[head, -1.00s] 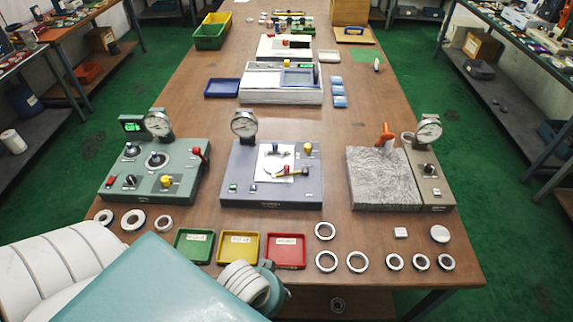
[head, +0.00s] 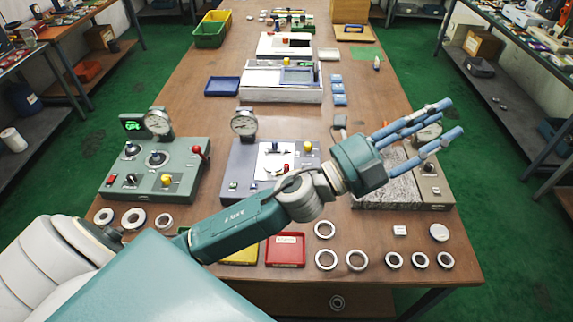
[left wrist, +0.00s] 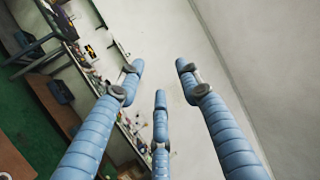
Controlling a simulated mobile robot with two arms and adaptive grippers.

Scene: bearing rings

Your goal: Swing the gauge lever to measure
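Three gauge stations stand in a row on the table. The green station (head: 150,180) at left has a dial gauge (head: 158,122) and a red-knobbed lever (head: 199,152). The blue-grey station (head: 240,165) in the middle has a dial gauge (head: 243,122) and a yellow knob (head: 308,147), and is partly covered by my left arm. The right station (head: 432,195) has a stone-patterned block (head: 385,192); its dial is mostly hidden behind my fingers. My left gripper (head: 440,119) is open and empty above the right station. The left wrist view shows its fingers (left wrist: 159,72) spread.
Several metal rings (head: 325,260) lie along the front edge. Farther back are a blue tray (head: 222,87) and a white-grey box (head: 280,95).

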